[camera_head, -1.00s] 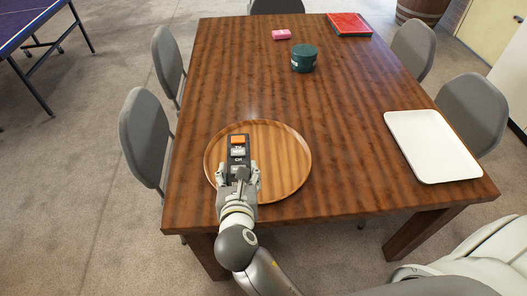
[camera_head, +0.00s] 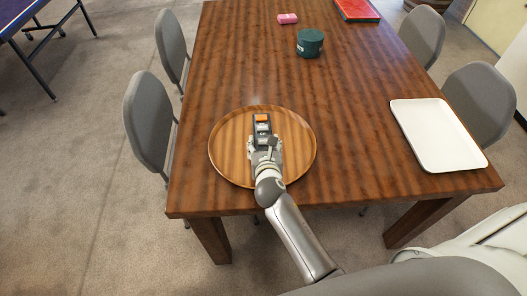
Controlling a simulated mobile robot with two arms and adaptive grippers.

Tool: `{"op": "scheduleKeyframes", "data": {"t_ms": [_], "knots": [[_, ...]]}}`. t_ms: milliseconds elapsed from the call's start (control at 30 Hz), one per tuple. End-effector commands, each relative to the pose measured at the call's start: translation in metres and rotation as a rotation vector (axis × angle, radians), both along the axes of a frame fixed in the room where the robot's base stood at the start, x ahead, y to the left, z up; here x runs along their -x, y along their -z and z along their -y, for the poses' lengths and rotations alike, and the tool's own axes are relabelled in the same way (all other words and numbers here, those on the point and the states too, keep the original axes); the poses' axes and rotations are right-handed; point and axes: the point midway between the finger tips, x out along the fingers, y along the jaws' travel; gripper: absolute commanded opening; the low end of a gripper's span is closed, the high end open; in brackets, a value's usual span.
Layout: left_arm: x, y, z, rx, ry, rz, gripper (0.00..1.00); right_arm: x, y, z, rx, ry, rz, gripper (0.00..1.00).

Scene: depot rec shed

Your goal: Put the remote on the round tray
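The remote (camera_head: 262,126) is dark with an orange button and pale buttons. It is over the middle of the round tray (camera_head: 227,162), a brown wooden tray on the near left part of the table. My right gripper (camera_head: 264,146), whose arm comes in from the lower right, has its fingers on both sides of the remote's near end and is shut on it. The far end sticks out ahead of the fingers. I cannot tell whether the remote touches the tray. My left gripper is not in view.
A white rectangular tray (camera_head: 437,135) lies on the wooden table (camera_head: 350,110) at the right. A dark green round container (camera_head: 310,43), a pink item (camera_head: 288,18) and a red tray (camera_head: 357,9) are farther back. Grey chairs (camera_head: 150,125) stand around it. The table's middle is clear.

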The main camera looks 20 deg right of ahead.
Motion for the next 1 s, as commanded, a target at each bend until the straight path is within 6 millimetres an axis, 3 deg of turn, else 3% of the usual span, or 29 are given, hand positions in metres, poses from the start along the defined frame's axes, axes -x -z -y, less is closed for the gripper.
{"op": "scheduleKeyframes", "data": {"t_ms": [33, 167, 567, 600, 700, 767, 1000], "knots": [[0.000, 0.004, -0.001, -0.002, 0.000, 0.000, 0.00, 0.001, 0.012, -0.003, -0.007, 0.000, -0.005, 0.25], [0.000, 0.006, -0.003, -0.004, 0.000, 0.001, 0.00, 0.001, 0.025, -0.003, -0.004, -0.002, -0.003, 0.25], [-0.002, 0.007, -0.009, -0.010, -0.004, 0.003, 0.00, 0.001, 0.029, -0.003, -0.002, -0.003, -0.002, 0.25], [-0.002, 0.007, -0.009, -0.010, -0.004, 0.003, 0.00, 0.002, 0.029, -0.003, -0.003, -0.002, -0.003, 0.59], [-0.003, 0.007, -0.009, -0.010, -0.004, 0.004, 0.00, 0.002, 0.029, -0.003, -0.003, -0.002, -0.003, 0.71], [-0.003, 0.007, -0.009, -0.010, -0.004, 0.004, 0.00, 0.002, 0.029, -0.003, -0.003, -0.002, -0.003, 0.76], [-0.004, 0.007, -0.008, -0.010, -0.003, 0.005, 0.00, 0.002, 0.029, -0.003, -0.003, -0.001, -0.003, 0.76]]}}
